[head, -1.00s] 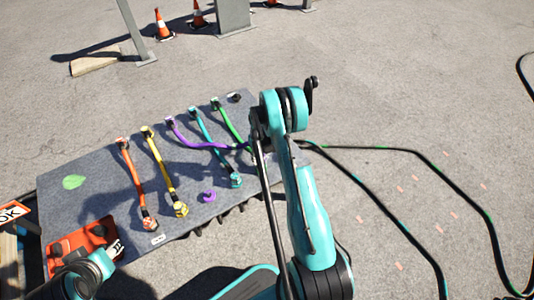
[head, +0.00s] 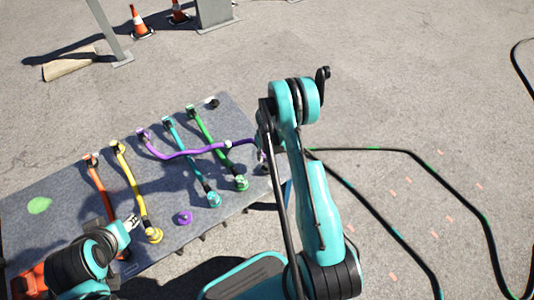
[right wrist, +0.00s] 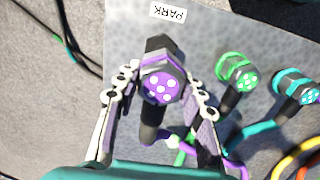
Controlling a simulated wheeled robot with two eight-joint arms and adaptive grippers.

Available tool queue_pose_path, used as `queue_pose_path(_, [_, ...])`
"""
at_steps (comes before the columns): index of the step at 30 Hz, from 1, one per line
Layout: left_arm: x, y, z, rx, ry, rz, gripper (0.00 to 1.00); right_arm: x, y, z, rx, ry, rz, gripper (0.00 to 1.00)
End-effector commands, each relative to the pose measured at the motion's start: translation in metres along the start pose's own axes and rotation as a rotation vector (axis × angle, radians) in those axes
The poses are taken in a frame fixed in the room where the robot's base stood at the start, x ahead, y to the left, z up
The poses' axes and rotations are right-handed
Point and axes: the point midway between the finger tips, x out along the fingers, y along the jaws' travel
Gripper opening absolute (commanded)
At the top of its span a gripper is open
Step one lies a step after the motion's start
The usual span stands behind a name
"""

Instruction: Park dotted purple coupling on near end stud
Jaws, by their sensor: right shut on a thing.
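The dotted purple coupling (right wrist: 162,87) is between the fingers of my right gripper (right wrist: 160,100), which is shut on it. Its purple ring and white-dotted face point toward the wrist camera, with dark parts above and below. The PARK label (right wrist: 168,13) lies just beyond it on the board. I cannot tell whether the coupling touches a stud there; no bare near end stud shows. In the head view the purple cable (head: 185,154) runs to my right gripper (head: 263,152), mostly hidden by its arm. My left gripper (head: 131,222) is over the board near the orange and yellow cables.
The grey board (head: 60,180) also carries orange (head: 101,188), yellow (head: 132,182), teal (head: 187,153) and green (head: 213,143) cables. A purple socket (head: 184,218) stands uncovered. A black stud (head: 211,102) is at the far corner. A black cable (head: 380,150) lies on the pavement to the right.

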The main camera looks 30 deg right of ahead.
Motion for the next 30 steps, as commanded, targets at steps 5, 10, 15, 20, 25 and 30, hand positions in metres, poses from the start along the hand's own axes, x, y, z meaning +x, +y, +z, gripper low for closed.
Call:
queue_pose_path(5, [0.010, 0.000, 0.007, 0.000, 0.000, 0.000, 0.40, 0.025, 0.000, 0.000, 0.000, 0.000, 0.000, 0.05])
queue_pose_path(10, [0.013, 0.000, 0.009, 0.000, 0.000, 0.000, 0.40, 0.042, 0.000, 0.000, 0.001, 0.000, 0.000, 0.05])
queue_pose_path(15, [0.013, 0.000, 0.009, 0.000, 0.000, 0.000, 0.40, 0.053, 0.000, 0.000, 0.001, 0.000, 0.000, 0.05])
queue_pose_path(20, [0.013, 0.000, 0.009, 0.000, 0.000, 0.000, 0.40, 0.058, 0.000, 0.000, 0.001, 0.000, 0.000, 0.05])
queue_pose_path(25, [0.013, 0.000, 0.009, 0.000, 0.000, 0.000, 0.40, 0.058, 0.000, 0.000, 0.001, 0.000, 0.000, 0.05])
queue_pose_path(30, [0.013, 0.000, 0.009, 0.000, 0.000, 0.000, 0.40, 0.058, 0.000, 0.000, 0.001, 0.000, 0.000, 0.05])
